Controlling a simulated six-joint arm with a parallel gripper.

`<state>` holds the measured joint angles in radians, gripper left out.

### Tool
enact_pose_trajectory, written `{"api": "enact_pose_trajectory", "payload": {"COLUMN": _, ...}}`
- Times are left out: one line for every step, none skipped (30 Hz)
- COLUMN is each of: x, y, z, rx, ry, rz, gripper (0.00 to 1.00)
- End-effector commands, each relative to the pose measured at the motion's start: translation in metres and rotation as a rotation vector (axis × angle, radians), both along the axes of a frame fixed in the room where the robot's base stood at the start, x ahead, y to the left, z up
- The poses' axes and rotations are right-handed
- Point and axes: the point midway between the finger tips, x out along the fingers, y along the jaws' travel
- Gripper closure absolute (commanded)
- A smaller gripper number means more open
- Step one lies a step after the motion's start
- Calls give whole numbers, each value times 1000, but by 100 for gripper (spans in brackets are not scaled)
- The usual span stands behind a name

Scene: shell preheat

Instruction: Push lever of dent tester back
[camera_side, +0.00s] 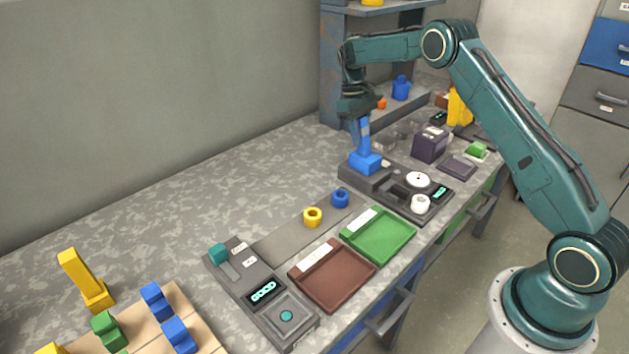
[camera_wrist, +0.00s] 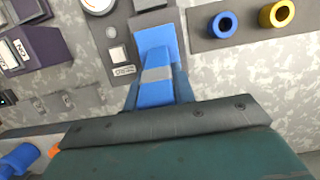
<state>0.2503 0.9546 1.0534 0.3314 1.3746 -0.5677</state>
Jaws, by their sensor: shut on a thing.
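My gripper (camera_side: 361,118) points down and is shut on an upright blue piece with a grey band (camera_side: 365,160). The piece has a wide blue foot. Its foot is at the raised left end of a dark grey device with a round white dial (camera_side: 418,179). In the wrist view, my gripper's fingers (camera_wrist: 157,84) flank the blue piece (camera_wrist: 155,38). Contact under the foot is hidden. A second grey device (camera_side: 262,296) at the front has a teal knob (camera_side: 218,253) at its far end. I cannot tell for certain which device is the dent tester.
Blue (camera_side: 340,197) and yellow (camera_side: 312,217) rings lie on a grey strip. Brown (camera_side: 332,276) and green (camera_side: 379,236) trays lie near the front edge. A dark purple box (camera_side: 430,144) stands right of my gripper. The bench's back left is clear.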

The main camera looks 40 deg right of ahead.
Motion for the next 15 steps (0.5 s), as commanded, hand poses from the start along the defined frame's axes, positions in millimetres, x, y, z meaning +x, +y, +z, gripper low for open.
{"api": "enact_pose_trajectory", "payload": {"x": 0, "y": 0, "z": -1, "rx": 1, "ry": 2, "rz": 2, "gripper": 100}}
{"api": "enact_pose_trajectory", "payload": {"x": 0, "y": 0, "z": -1, "rx": 1, "ry": 2, "rz": 2, "gripper": 100}}
{"api": "enact_pose_trajectory", "payload": {"x": 0, "y": 0, "z": -1, "rx": 1, "ry": 2, "rz": 2, "gripper": 100}}
{"api": "enact_pose_trajectory", "payload": {"x": 0, "y": 0, "z": -1, "rx": 1, "ry": 2, "rz": 2, "gripper": 100}}
{"api": "enact_pose_trajectory", "payload": {"x": 0, "y": 0, "z": -1, "rx": 1, "ry": 2, "rz": 2, "gripper": 100}}
{"api": "enact_pose_trajectory", "payload": {"x": 0, "y": 0, "z": -1, "rx": 1, "ry": 2, "rz": 2, "gripper": 100}}
{"api": "enact_pose_trajectory", "payload": {"x": 0, "y": 0, "z": -1, "rx": 1, "ry": 2, "rz": 2, "gripper": 100}}
{"api": "enact_pose_trajectory", "payload": {"x": 0, "y": 0, "z": -1, "rx": 1, "ry": 2, "rz": 2, "gripper": 100}}
{"api": "enact_pose_trajectory", "payload": {"x": 0, "y": 0, "z": -1, "rx": 1, "ry": 2, "rz": 2, "gripper": 100}}
{"api": "enact_pose_trajectory", "payload": {"x": 0, "y": 0, "z": -1, "rx": 1, "ry": 2, "rz": 2, "gripper": 100}}
{"api": "enact_pose_trajectory", "payload": {"x": 0, "y": 0, "z": -1, "rx": 1, "ry": 2, "rz": 2, "gripper": 69}}
{"api": "enact_pose_trajectory", "payload": {"x": 0, "y": 0, "z": -1, "rx": 1, "ry": 2, "rz": 2, "gripper": 61}}
{"api": "enact_pose_trajectory", "payload": {"x": 0, "y": 0, "z": -1, "rx": 1, "ry": 2, "rz": 2, "gripper": 55}}
{"api": "enact_pose_trajectory", "payload": {"x": 0, "y": 0, "z": -1, "rx": 0, "ry": 2, "rz": 1, "gripper": 53}}
{"api": "enact_pose_trajectory", "payload": {"x": 0, "y": 0, "z": -1, "rx": 0, "ry": 2, "rz": 1, "gripper": 53}}
